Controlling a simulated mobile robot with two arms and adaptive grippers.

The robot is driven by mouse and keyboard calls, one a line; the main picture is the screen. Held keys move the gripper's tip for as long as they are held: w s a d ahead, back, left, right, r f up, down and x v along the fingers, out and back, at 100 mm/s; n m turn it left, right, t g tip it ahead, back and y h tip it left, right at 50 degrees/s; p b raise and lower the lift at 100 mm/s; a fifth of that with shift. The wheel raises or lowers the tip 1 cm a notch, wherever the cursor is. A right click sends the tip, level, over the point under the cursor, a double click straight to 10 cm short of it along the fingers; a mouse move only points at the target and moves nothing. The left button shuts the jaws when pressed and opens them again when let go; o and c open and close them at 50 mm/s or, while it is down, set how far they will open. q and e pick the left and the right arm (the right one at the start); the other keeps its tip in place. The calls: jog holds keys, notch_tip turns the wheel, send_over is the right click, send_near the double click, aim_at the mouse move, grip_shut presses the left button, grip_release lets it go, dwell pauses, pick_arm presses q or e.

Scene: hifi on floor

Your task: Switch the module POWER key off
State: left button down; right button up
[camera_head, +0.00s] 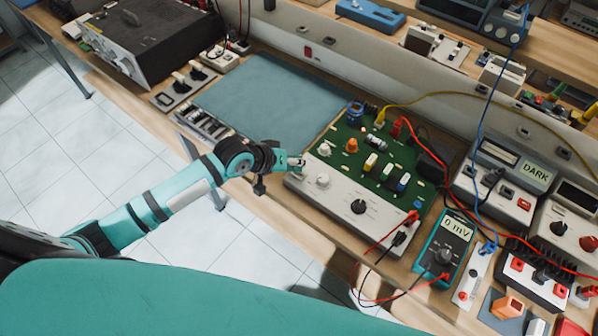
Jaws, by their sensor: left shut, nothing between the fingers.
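The module is a green circuit board (345,165) with a pale front panel (335,200), sitting on the wooden bench. My left gripper (297,165) is shut and empty at the module's left front corner, over the left end of the panel. I cannot make out the POWER key or its position; the gripper covers that corner. I cannot tell whether the fingertips touch the panel. My right gripper is not in view.
A blue-grey mat (265,100) lies behind left. A teal multimeter (445,245) reading "0 mV" stands right of the module, and a grey meter reading "DARK" (535,172) is beyond it. Red and black leads hang at the module's right front. Tiled floor lies before the bench.

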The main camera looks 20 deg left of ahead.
pick_arm(q)
jog(key=shift+f, duration=0.15)
jog(key=shift+f, duration=0.3)
dwell(0.5)
jog(key=shift+r+p, duration=0.45)
jog(key=shift+p, duration=0.25)
notch_tip(320, 180, up, 6)
jog(key=p, duration=0.6)
